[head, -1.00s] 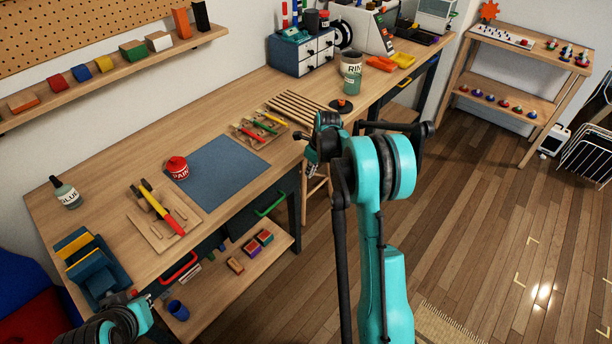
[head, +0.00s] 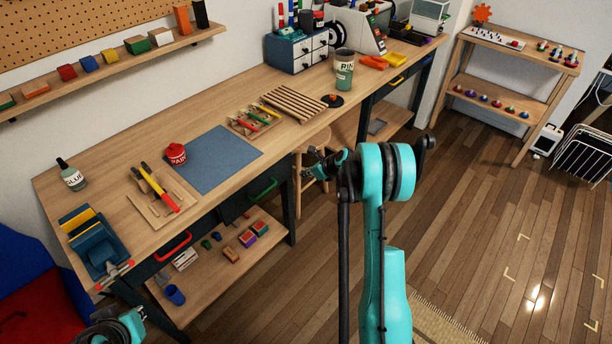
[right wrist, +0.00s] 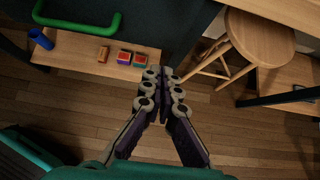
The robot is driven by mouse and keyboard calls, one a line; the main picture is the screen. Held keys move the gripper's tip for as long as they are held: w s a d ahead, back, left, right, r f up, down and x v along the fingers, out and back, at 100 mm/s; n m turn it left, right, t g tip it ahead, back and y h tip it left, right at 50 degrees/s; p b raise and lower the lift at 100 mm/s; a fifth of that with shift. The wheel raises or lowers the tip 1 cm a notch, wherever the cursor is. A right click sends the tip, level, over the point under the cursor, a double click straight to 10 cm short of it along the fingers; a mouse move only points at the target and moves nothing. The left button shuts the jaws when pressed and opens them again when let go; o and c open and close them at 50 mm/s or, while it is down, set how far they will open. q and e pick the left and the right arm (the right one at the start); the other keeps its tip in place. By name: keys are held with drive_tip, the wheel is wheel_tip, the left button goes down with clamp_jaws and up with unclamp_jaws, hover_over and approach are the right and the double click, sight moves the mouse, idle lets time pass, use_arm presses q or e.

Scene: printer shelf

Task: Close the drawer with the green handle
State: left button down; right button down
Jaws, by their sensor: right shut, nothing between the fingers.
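The green handle (head: 262,190) is on a dark drawer front under the workbench's front edge. It also shows at the upper left of the right wrist view (right wrist: 80,22). How far the drawer stands out is hard to tell. My right gripper (head: 318,166) is to the right of the handle, in front of the bench and apart from it. In the right wrist view its fingers (right wrist: 164,76) are together with nothing between them, below and right of the handle. My left arm shows at the lower left edge of the head view; its fingers cannot be made out.
A wooden stool (head: 312,148) stands close behind my right gripper. A red handle (head: 172,246) is farther left on the bench. The lower shelf (head: 212,275) holds small blocks and a blue cup (head: 175,295). The floor to the right is open.

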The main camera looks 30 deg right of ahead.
sight(285, 164)
drive_tip(key=w+f+b, duration=0.1)
drive_tip(key=w, duration=0.1)
drive_tip(key=w+a+f+b, duration=0.1)
drive_tip(key=w+f, duration=0.1)
drive_tip(key=w+a+f+b, duration=0.1)
drive_tip(key=w, duration=0.1)
drive_tip(key=shift+w+a+f, duration=0.2)
drive_tip(key=shift+w+a, duration=0.05)
drive_tip(key=shift+w, duration=0.15)
drive_tip(key=shift+w+a+r, duration=0.1)
drive_tip(key=shift+w+a, duration=0.05)
drive_tip(key=shift+w, duration=0.25)
drive_tip(key=w, duration=0.1)
drive_tip(key=w+a, duration=0.1)
drive_tip(key=w, duration=0.2)
drive_tip(key=shift+w+a, duration=0.1)
drive_tip(key=shift+a, duration=0.15)
drive_tip(key=shift+r, duration=0.1)
